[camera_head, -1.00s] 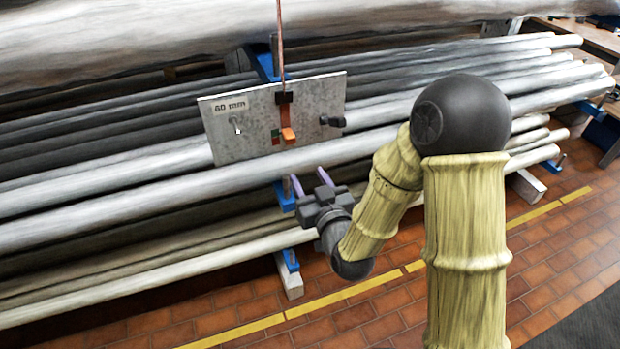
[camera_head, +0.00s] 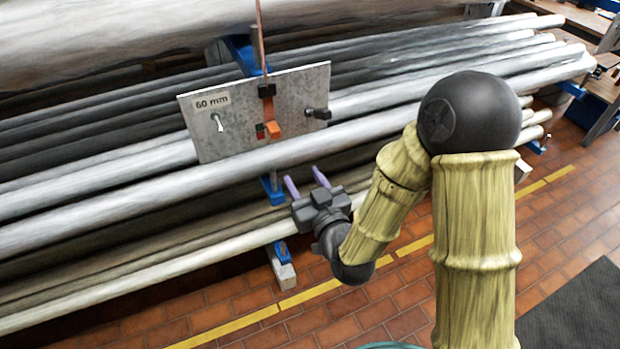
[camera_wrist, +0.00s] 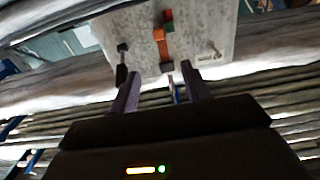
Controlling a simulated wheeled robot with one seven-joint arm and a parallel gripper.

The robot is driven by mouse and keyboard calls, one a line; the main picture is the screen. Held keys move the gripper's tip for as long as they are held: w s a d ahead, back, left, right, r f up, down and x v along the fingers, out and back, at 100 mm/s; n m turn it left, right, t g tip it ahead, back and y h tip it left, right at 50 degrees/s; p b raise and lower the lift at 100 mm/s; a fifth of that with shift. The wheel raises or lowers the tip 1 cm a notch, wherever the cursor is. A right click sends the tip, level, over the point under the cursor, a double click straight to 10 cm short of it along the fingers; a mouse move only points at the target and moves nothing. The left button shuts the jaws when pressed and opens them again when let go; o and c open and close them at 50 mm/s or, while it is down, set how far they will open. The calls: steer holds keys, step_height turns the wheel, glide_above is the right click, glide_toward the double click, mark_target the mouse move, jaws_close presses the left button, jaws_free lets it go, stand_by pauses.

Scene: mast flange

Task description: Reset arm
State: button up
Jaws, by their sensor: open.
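My gripper (camera_head: 305,183) is open and empty, with its two purple fingers apart. In the head view it stands below and to the right of the grey plate (camera_head: 240,145), in front of the pipes. The plate carries a "60 mm" label (camera_head: 213,103), an orange part (camera_head: 274,129) at its middle and a dark knob (camera_head: 318,113) at its right. In the wrist view the plate (camera_wrist: 205,25) lies beyond the fingertips (camera_wrist: 160,74), with the orange part (camera_wrist: 160,42) between them. I see no contact between the fingers and anything.
Long grey pipes (camera_head: 110,190) lie stacked on a rack with blue brackets (camera_head: 272,188). A large pipe (camera_head: 120,45) crosses above the plate. A yellow line (camera_head: 235,325) runs along the tiled floor (camera_head: 370,315). A dark mat (camera_head: 580,310) lies at the lower right.

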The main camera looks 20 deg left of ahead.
stand_by(0.4)
steer(key=w+d+f+m+g+h, duration=0.2)
steer(key=d+h, duration=0.3)
steer(key=d, duration=0.4)
steer(key=w+d+f+m+g+h, duration=0.2)
steer(key=d+f+h, duration=0.15)
steer(key=d, duration=0.65)
steer(key=s+d+r+m+g+h, duration=0.1)
steer(key=s+d+m+g+h, duration=0.3)
steer(key=s+d, duration=0.7)
steer(key=d+g, duration=0.2)
steer(key=d, duration=0.1)
steer(key=shift+r+m, duration=0.4)
steer(key=shift+w+d, duration=0.1)
